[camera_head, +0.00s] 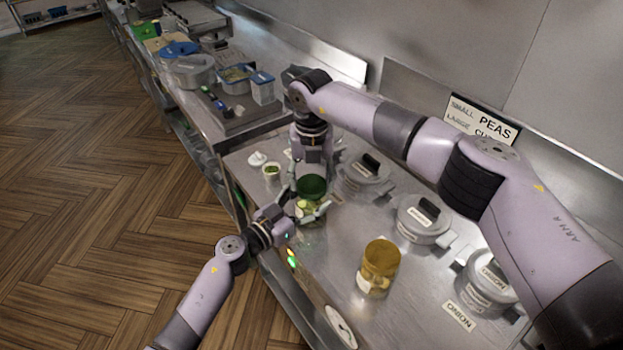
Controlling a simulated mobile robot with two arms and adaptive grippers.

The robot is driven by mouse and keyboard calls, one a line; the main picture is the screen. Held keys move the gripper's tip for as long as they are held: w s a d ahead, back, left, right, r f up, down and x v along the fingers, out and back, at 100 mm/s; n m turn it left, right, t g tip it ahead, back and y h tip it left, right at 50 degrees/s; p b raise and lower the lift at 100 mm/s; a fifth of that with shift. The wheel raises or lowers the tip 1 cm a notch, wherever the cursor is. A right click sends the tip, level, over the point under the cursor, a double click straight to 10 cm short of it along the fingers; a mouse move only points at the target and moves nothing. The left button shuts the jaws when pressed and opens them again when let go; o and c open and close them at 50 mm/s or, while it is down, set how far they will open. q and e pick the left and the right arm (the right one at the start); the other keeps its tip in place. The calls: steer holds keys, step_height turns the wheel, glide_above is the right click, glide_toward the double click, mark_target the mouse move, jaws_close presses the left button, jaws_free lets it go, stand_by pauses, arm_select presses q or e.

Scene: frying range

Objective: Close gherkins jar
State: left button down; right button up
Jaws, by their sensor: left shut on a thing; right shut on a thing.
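The gherkins jar (307,207) is a clear glass with green slices inside, standing near the front edge of the steel counter. My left gripper (305,214) comes in from the front left and is shut around the jar's side. A dark green lid (312,186) is at the jar's mouth. I cannot tell whether it is seated or just above. My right gripper (311,174) points down from above and is shut on the lid; its fingertips are partly hidden.
A small green-filled cup (271,171) and a white object (257,158) sit to the left.

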steer(key=o, duration=1.4)
step_height(320, 180, up, 12)
arm_select(q)
steer(key=shift+c, duration=1.6)
jaws_free()
